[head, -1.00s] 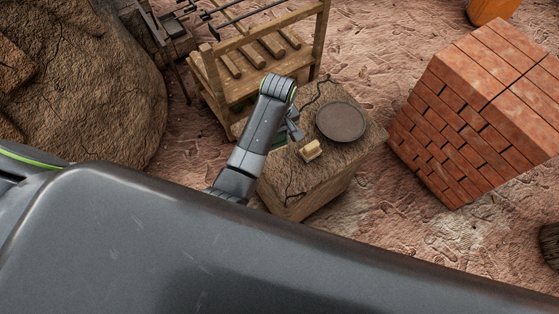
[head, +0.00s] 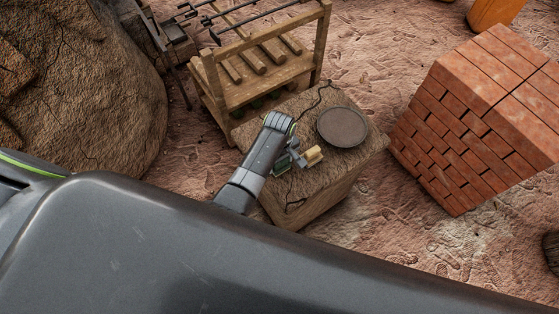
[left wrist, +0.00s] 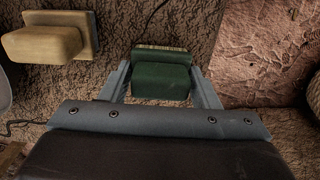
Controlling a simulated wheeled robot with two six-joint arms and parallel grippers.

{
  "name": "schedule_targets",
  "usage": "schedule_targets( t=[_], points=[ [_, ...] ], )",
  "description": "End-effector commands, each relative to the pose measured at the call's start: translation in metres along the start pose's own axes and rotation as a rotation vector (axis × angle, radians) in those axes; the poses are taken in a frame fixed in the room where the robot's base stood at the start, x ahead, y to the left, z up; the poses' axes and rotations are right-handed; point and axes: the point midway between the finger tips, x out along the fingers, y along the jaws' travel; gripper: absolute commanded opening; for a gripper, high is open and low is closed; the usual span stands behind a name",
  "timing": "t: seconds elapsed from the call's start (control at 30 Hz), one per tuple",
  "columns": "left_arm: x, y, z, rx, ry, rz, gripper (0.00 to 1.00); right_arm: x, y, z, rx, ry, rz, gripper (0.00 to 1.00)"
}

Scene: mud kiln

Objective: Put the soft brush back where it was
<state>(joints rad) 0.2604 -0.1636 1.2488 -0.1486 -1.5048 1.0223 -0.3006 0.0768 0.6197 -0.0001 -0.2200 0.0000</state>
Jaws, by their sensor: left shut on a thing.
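My left gripper (head: 292,161) is over the near left part of a rough, stone-like block (head: 325,184). In the left wrist view its two fingers stand on either side of a small green block-shaped piece (left wrist: 161,78), which I take for a brush. The gripper is shut on it. A thin pale edge shows along its far side; whether it touches the top below cannot be told. A tan brush-like piece (head: 313,155) lies just right of the gripper, apart from it. It also shows at upper left in the left wrist view (left wrist: 48,40). My right gripper is out of view.
A dark round plate (head: 342,127) lies on the block behind the tan piece. A thin dark cord (head: 318,93) runs along the block's far edge. A wooden rack (head: 255,85) stands behind, a brick stack (head: 480,115) right, a large mud mound (head: 80,80) left.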

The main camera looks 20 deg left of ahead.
Motion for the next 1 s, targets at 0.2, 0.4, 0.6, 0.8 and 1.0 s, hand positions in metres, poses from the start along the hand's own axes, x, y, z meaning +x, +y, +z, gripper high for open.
schedule_targets(
  t=[0.2,0.4,0.6,0.8,1.0],
  points=[
    [0.000,0.000,0.000,0.000,0.000,0.000,0.38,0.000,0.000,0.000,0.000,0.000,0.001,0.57],
    [0.001,0.000,0.000,0.000,0.000,0.000,0.75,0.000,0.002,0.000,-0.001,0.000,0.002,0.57],
    [0.001,0.000,0.000,0.000,0.000,0.000,0.78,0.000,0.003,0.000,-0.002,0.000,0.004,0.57],
    [-0.006,0.001,0.000,0.000,0.001,0.001,0.78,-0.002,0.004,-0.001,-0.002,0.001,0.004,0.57],
    [-0.040,0.001,0.000,0.000,0.002,0.005,0.78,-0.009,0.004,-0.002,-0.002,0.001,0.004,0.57]
  ],
)
